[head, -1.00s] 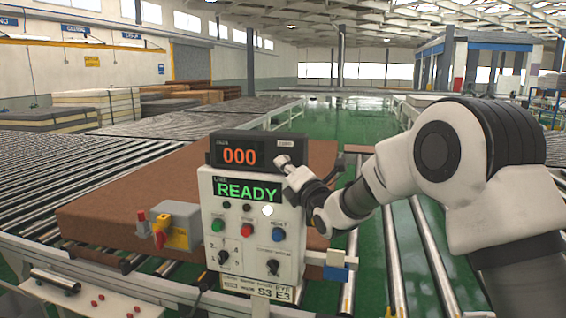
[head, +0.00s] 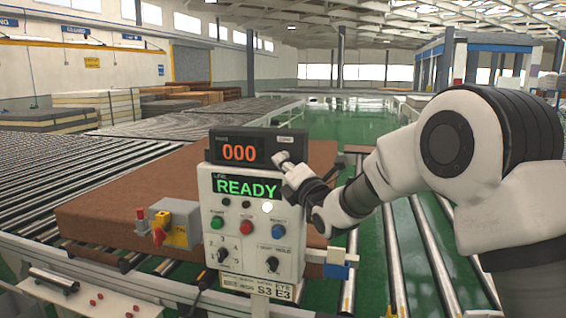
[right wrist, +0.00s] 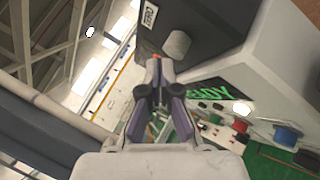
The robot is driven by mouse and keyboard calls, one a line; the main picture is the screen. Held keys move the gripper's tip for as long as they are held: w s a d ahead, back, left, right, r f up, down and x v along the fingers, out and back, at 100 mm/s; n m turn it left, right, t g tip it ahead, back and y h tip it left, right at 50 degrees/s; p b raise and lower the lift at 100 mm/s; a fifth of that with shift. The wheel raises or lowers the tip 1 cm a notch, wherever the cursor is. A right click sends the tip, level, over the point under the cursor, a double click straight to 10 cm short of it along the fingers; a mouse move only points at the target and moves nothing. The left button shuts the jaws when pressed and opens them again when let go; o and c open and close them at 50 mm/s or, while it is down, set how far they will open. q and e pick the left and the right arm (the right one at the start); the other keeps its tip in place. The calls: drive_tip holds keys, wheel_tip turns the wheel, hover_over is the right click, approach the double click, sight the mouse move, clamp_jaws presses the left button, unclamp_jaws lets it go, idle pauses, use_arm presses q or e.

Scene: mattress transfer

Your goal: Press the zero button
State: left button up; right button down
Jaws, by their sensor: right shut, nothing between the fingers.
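The zero button (right wrist: 177,42) is a grey round stub on the front of the black display box, beside a small white label, in the right wrist view. In the head view, the box (head: 226,152) shows "000" in orange, and the button (head: 280,157) shows as a pale stub at its lower right. My right gripper (right wrist: 156,62) is shut and empty, its fingertips close to the button. I cannot tell whether they touch. In the head view, my right gripper (head: 296,174) is in front of the panel's upper right. My left gripper is not in view.
The white control panel (head: 210,200) below shows "READY" in green. It has a green button (head: 217,222), red button (head: 246,227), blue button (head: 279,231) and knobs. A brown mattress (head: 110,205) lies behind on rollers.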

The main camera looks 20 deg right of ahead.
drive_tip(key=shift+s+a, duration=0.15)
drive_tip(key=shift+s, duration=0.05)
drive_tip(key=shift+f, duration=0.1)
drive_tip(key=s+a+b, duration=0.1)
drive_tip(key=s, duration=0.1)
drive_tip(key=s+a+b, duration=0.1)
drive_tip(key=s+b, duration=0.1)
drive_tip(key=shift+a, duration=0.4)
idle(0.6)
